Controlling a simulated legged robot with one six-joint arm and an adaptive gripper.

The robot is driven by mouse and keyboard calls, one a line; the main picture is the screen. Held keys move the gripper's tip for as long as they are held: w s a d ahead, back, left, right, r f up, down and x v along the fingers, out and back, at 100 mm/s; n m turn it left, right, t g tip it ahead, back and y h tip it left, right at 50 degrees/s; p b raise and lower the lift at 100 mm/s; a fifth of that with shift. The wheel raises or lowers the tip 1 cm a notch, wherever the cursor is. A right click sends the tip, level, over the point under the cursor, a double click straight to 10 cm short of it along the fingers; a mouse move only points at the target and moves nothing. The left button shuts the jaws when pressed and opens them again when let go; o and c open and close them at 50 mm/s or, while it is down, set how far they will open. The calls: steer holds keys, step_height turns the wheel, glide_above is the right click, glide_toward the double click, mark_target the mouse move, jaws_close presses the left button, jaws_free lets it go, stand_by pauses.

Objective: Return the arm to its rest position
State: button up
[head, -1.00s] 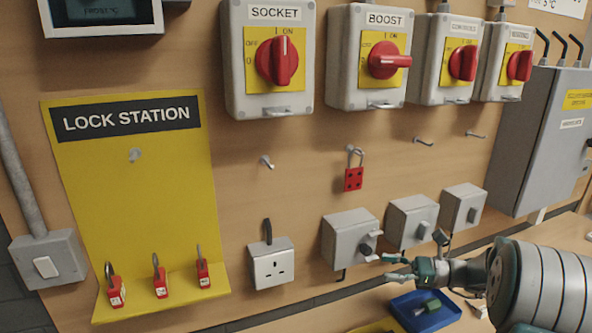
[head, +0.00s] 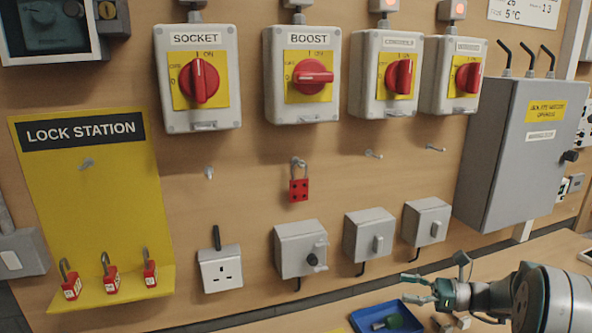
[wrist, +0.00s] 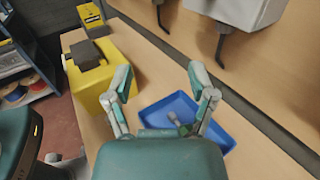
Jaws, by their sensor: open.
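My gripper (head: 411,289) is at the lower right of the head view, in front of the wooden board and beside the blue tray (head: 359,314). Its fingers are spread with nothing between them. In the wrist view my gripper (wrist: 161,85) also shows apart fingers, over the bench, with the blue tray (wrist: 223,133) beyond and partly hidden by the right finger. A small dark green item (head: 388,322) lies in the tray.
A yellow lock station (head: 90,210) with several red padlocks stands at left. Red rotary switches, including BOOST (head: 310,77), line the board above grey boxes (head: 300,250). A yellow box (wrist: 112,75) stands on the bench.

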steer(key=s+a+r+n+g+h, duration=0.35)
steer(key=s+a+n+h, duration=0.75)
steer(key=s, duration=0.5)
steer(key=s+d+n+t+h, duration=0.2)
steer(key=s+n+t+h, duration=0.2)
steer(key=s+n, duration=0.6)
steer(key=shift+s+h, duration=0.15)
steer(key=shift+h, duration=1.05)
steer(key=shift+d+t, duration=0.2)
steer(key=shift+t, duration=0.05)
steer(key=shift+a, duration=0.1)
